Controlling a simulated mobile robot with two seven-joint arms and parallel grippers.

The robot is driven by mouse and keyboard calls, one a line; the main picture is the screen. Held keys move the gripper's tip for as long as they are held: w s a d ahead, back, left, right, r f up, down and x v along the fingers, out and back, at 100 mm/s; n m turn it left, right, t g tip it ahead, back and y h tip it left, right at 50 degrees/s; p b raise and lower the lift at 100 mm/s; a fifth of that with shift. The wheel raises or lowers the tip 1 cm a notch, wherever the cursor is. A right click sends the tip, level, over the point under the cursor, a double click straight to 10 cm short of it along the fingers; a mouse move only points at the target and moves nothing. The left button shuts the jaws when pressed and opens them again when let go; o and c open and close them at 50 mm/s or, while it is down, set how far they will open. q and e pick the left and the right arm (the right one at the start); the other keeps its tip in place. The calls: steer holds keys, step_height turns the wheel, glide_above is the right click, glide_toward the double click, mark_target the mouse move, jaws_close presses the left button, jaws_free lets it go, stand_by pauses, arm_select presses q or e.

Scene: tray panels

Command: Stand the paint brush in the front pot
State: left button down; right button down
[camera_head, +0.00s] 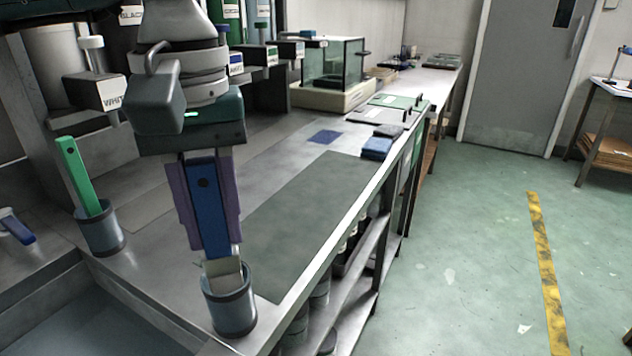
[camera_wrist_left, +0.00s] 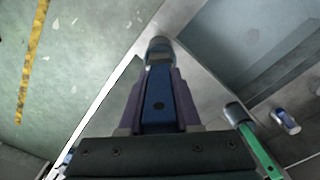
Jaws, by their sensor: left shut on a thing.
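My left gripper (camera_head: 213,228) points down with its purple fingers shut on the blue handle of the paint brush (camera_head: 207,195). The brush hangs nearly upright, pale bristles down, at the mouth of the grey front pot (camera_head: 231,312). The bristle end appears to be inside the rim; how deep it reaches is hidden. In the left wrist view the gripper (camera_wrist_left: 156,88) holds the brush (camera_wrist_left: 158,103), whose far end overlaps the pot (camera_wrist_left: 161,44). My right gripper is not in view.
Another pot (camera_head: 101,236) at the left holds a leaning green-handled tool (camera_head: 78,172). A blue-handled tool (camera_head: 17,229) lies at the far left. A dark green mat (camera_head: 305,212) covers the bench right of the gripper, with the bench edge beyond. A sunken basin (camera_head: 75,315) lies front left.

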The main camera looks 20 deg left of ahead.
mark_target(200, 160)
arm_select(q)
steer(key=shift+f, duration=0.35)
steer(key=c, duration=0.5)
jaws_free()
steer(key=shift+r, duration=0.15)
step_height(200, 160, up, 10)
steer(key=shift+f+b, duration=0.15)
steer(key=shift+b, duration=0.15)
stand_by(0.4)
